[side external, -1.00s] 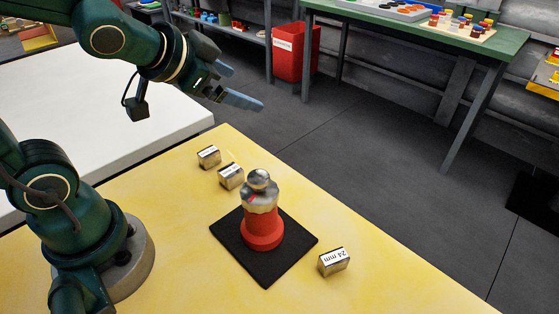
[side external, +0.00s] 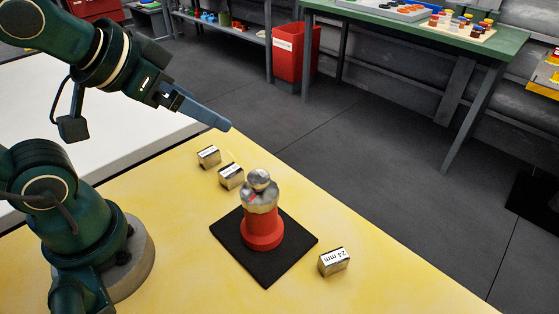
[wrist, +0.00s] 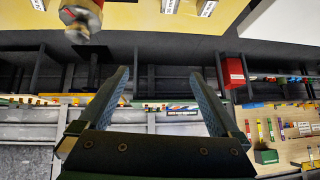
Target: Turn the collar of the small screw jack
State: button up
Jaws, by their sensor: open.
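The small screw jack (side external: 262,229) stands upright on a black square mat (side external: 285,265) on the yellow table. It has a red body and a silver collar (side external: 259,196) with a rounded knob on top and a red mark on the collar's side. In the wrist view the jack (wrist: 82,18) shows at the top left, cut by the frame edge. My gripper (side external: 222,120) is above and to the left of the jack in the side view, apart from it. Its fingers also show in the wrist view (wrist: 165,85), spread apart with nothing between them.
Two labelled metal blocks (side external: 209,156) (side external: 231,176) stand behind the jack to the left. Another block marked 24 mm (side external: 334,261) lies to its right. A red bin (side external: 296,52) and a green bench (side external: 430,30) are beyond the table. The air above the jack is clear.

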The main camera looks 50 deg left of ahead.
jog(key=w+a+r+m+t, duration=0.3)
jog(key=w+r+m+t, duration=0.2)
jog(key=w+r, duration=0.4)
jog(key=shift+w+t, duration=0.9)
jog(key=shift+w, duration=1.65)
jog(key=shift+r, duration=0.1)
